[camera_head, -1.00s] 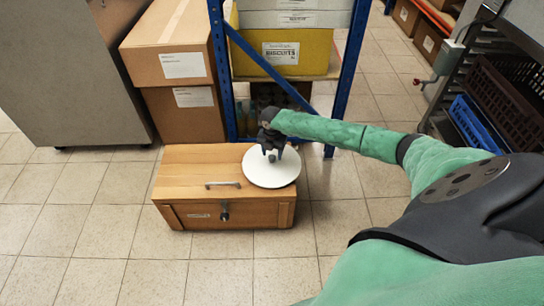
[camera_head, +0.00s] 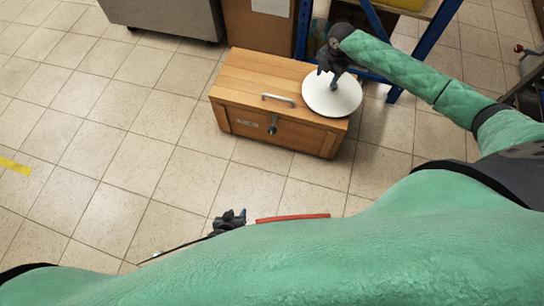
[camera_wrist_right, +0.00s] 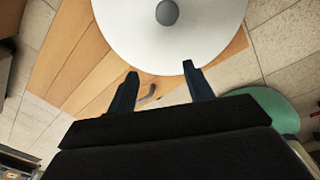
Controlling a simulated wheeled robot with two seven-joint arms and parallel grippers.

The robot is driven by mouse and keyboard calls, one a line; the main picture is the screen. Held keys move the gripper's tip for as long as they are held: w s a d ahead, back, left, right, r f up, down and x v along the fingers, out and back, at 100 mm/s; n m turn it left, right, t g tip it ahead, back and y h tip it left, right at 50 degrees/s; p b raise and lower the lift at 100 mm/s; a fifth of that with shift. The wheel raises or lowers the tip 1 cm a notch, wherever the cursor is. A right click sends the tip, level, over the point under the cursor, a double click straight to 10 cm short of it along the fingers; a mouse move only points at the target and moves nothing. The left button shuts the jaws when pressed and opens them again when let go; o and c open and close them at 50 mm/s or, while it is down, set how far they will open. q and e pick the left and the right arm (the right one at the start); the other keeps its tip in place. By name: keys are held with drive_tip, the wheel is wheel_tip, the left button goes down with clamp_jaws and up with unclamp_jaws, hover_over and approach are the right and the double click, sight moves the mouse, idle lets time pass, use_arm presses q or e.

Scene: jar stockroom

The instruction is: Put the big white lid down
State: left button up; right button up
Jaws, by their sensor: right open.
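The big white lid (camera_head: 345,96) is a round disc with a grey knob (camera_wrist_right: 167,12). It lies on the right part of the top of a wooden chest (camera_head: 245,75), reaching over its right edge. My right gripper (camera_head: 327,76) is above the lid. In the right wrist view its two fingers (camera_wrist_right: 160,78) are spread with nothing between them, and the knob is beyond the fingertips, apart from them. My left gripper (camera_head: 232,218) is low in the head view, far from the lid and partly hidden by my arm; its fingers are too small to read.
The chest has a metal handle (camera_head: 278,99) on top and a latch (camera_head: 271,128) in front. A blue shelf frame (camera_head: 410,60) and a cardboard box (camera_head: 258,40) stand behind it. A red bar (camera_head: 293,217) shows near my left gripper. Tiled floor (camera_head: 120,130) left of the chest is clear.

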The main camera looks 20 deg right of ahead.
drive_tip(key=s+a+f+m+t+y, duration=0.1)
drive_tip(key=s+a+f+m+y, duration=0.15)
drive_tip(key=s+a, duration=0.45)
drive_tip(key=s+a+f+m+t+y, duration=0.1)
drive_tip(key=s+a+f+m+t, duration=0.2)
drive_tip(key=a, duration=0.9)
drive_tip(key=s+a+f+m+y, duration=0.1)
drive_tip(key=s+a+f+m, duration=0.3)
drive_tip(key=a, duration=0.5)
drive_tip(key=s+a+f+m+t, duration=0.1)
drive_tip(key=s+f+m, duration=0.3)
drive_tip(key=s, duration=0.3)
drive_tip(key=s+a+f+m+h, duration=0.1)
drive_tip(key=s+a+f+m, duration=0.1)
drive_tip(key=s, duration=0.6)
drive_tip(key=s+a+f+m+t, duration=0.1)
drive_tip(key=s+f+m, duration=0.4)
drive_tip(key=s+m, duration=0.2)
drive_tip(key=shift+s+a+f+t, duration=0.3)
drive_tip(key=shift+s+a, duration=0.1)
drive_tip(key=shift+s, duration=0.1)
